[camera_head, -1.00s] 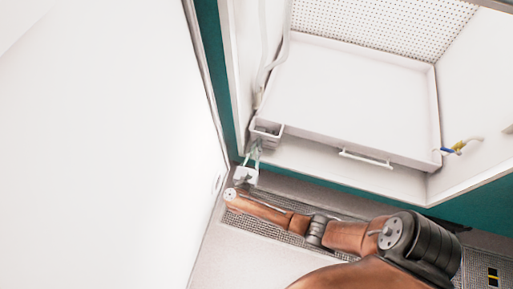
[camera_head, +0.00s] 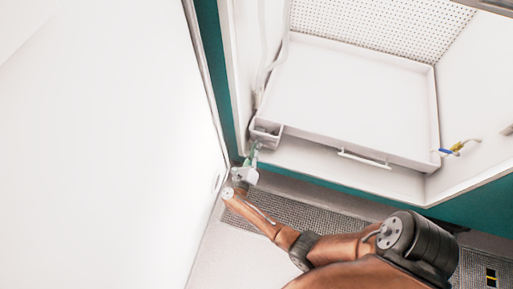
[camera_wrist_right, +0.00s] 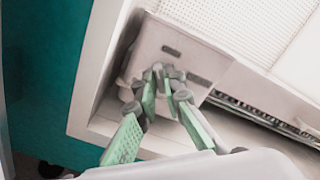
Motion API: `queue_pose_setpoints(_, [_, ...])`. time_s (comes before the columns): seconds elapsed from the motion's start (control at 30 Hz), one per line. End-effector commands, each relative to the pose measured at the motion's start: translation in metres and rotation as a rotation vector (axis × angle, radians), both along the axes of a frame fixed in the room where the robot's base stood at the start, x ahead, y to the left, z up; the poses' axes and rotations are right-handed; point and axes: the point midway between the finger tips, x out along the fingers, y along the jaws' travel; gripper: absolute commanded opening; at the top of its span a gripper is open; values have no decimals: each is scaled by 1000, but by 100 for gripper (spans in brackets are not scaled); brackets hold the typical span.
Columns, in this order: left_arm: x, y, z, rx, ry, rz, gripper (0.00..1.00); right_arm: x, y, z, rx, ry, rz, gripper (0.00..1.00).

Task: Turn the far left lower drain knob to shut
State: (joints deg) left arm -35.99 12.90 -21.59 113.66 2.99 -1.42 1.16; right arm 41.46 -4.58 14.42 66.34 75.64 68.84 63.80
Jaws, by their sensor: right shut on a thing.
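My right gripper (camera_head: 252,158) is at the front left corner of the chamber, just below the small white box (camera_head: 265,133) beside the tray. In the right wrist view its green-padded fingers (camera_wrist_right: 165,84) reach up to the front of that box (camera_wrist_right: 190,52) and are closed together at the tips. They are shut on the drain knob, which is mostly hidden between the grey fingertips, so its angle cannot be told. My left gripper is not in view.
A white tray (camera_head: 350,100) with a front handle (camera_head: 365,160) fills the chamber floor. A blue and yellow valve (camera_head: 458,147) is on the right wall. A large white panel (camera_head: 100,150) stands close to my gripper's left. Floor grating (camera_head: 300,213) lies below.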

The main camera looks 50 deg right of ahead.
Motion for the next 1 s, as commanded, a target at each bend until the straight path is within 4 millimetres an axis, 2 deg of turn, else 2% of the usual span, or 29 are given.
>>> queue_pose_setpoints(0.6, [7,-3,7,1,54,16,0,2,2,-1,-216,528,2,0])
queue_pose_setpoints(1.0, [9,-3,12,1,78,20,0,3,2,-2,-311,754,3,0])
